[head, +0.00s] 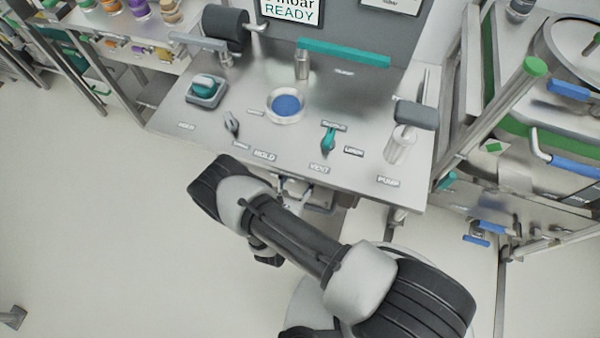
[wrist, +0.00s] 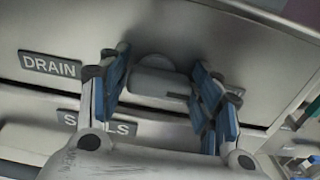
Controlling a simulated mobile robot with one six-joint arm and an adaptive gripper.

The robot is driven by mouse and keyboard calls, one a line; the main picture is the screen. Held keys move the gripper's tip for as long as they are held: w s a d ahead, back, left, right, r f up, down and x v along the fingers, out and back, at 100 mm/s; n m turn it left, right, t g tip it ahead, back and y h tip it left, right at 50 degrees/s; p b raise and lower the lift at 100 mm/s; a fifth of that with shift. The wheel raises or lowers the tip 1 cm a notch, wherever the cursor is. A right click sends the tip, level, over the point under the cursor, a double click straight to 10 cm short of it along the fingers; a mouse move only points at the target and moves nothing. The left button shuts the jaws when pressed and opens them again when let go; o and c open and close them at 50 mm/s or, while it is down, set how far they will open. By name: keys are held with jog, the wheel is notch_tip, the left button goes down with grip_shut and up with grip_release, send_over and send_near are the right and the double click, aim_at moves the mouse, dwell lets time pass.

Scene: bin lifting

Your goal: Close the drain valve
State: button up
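A grey drain valve handle (wrist: 158,82) sticks out of a metal panel in the wrist view, just right of the DRAIN label (wrist: 50,67). Its bar lies roughly crosswise, with a rounded hub behind it. My gripper (wrist: 160,88) is open, with blue-padded fingers on either side of the handle. A small gap seems to show at the left finger; contact at the right is unclear. In the head view my gripper is mostly hidden behind my arm, below the bench's front edge, and the drain valve cannot be made out.
A partly covered label (wrist: 95,124) sits below the valve. A rack (head: 520,130) stands right; floor at left is clear.

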jog(key=c, duration=0.7)
jog(key=shift+o, duration=0.2)
jog(key=shift+n, duration=0.3)
jog(key=n+b, duration=0.1)
jog(key=n, duration=0.1)
jog(key=shift+n+b, duration=0.35)
jog(key=shift+n, duration=0.05)
jog(key=n+b, duration=0.1)
jog(key=n, duration=0.3)
jog(key=shift+a+b, duration=0.1)
jog(key=shift+b, duration=0.25)
jog(key=n+b, duration=0.1)
jog(key=n, duration=0.5)
jog(key=shift+w+a+b, duration=0.1)
jog(key=shift+b, duration=0.2)
jog(key=shift+a+n+b, duration=0.1)
jog(key=shift+n+b, duration=0.35)
jog(key=shift+n, duration=1.75)
